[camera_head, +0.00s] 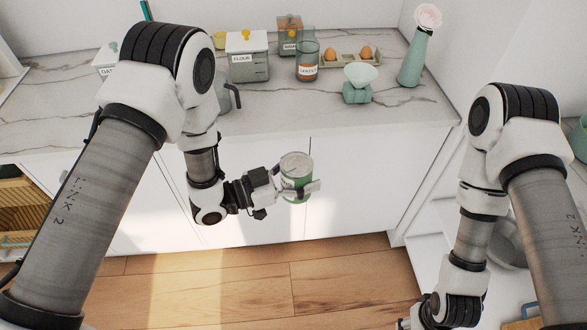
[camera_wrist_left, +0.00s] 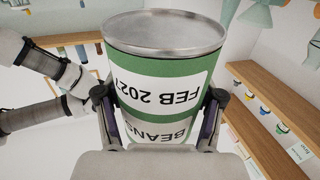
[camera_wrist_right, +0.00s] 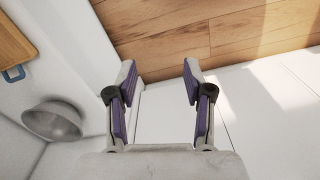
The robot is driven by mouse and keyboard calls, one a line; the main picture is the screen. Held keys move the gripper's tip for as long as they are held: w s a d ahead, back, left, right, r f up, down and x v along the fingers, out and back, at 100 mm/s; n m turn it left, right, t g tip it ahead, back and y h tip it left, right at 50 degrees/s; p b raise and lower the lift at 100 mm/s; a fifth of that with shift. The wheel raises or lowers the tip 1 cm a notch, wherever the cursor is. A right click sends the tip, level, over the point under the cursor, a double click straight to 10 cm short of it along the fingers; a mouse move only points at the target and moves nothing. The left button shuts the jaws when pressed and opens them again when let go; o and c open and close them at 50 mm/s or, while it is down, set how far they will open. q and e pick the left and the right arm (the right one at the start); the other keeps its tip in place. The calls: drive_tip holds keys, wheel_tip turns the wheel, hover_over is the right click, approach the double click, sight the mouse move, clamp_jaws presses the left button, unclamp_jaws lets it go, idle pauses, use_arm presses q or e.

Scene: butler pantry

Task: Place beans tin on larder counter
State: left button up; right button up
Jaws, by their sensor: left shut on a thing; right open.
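The beans tin (camera_head: 297,172) is green with a white label and a silver top. In the left wrist view the tin (camera_wrist_left: 163,75) fills the middle, its label reading BEANS and FEB 2027. My left gripper (camera_head: 300,188) is shut on its sides and holds it in the air in front of the white cabinet doors, near the counter's front edge. The larder counter (camera_head: 285,112) is white marble with grey veins. My right gripper (camera_wrist_right: 158,85) is open and empty in the right wrist view, low over the floor side; the head view barely shows it at the bottom.
On the counter stand a flour canister (camera_head: 248,62), a labelled glass jar (camera_head: 307,65), an egg tray (camera_head: 340,62), a mint scale (camera_head: 359,85) and a vase with a pink flower (camera_head: 412,62). Its front strip is mostly bare. A metal bowl (camera_wrist_right: 52,121) sits on a low white shelf.

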use_arm(q)
drive_tip(key=shift+w+d, duration=0.1)
drive_tip(key=shift+d, duration=0.05)
use_arm(e)
drive_tip(key=o, duration=0.6)
drive_tip(key=shift+w+a+t, duration=0.1)
drive_tip(key=shift+w+t, duration=0.2)
drive_tip(key=shift+w, duration=0.15)
drive_tip(key=shift+c, duration=0.2)
drive_tip(key=shift+o, duration=0.2)
drive_tip(key=w+a+n+t+y, duration=0.1)
drive_tip(key=w+a+t+y, duration=0.1)
drive_tip(key=w, duration=0.3)
drive_tip(key=w+a+n+t+y, duration=0.1)
drive_tip(key=w+a+t+y, duration=0.1)
drive_tip(key=w+a, duration=0.2)
drive_tip(key=shift+w+a+r, duration=0.3)
drive_tip(key=shift+w+r, duration=0.15)
drive_tip(key=shift+w, duration=0.6)
drive_tip(key=n+g+y, duration=0.8)
drive_tip(key=n+y, duration=0.6)
drive_tip(key=n, duration=0.5)
approach(294, 165)
drive_tip(key=a, duration=0.3)
drive_tip(key=s+a, duration=0.1)
drive_tip(key=a, duration=0.2)
drive_tip(key=s+a, duration=0.1)
drive_tip(key=a, duration=0.2)
drive_tip(key=shift+a+f, duration=0.15)
drive_tip(key=shift+a, duration=0.2)
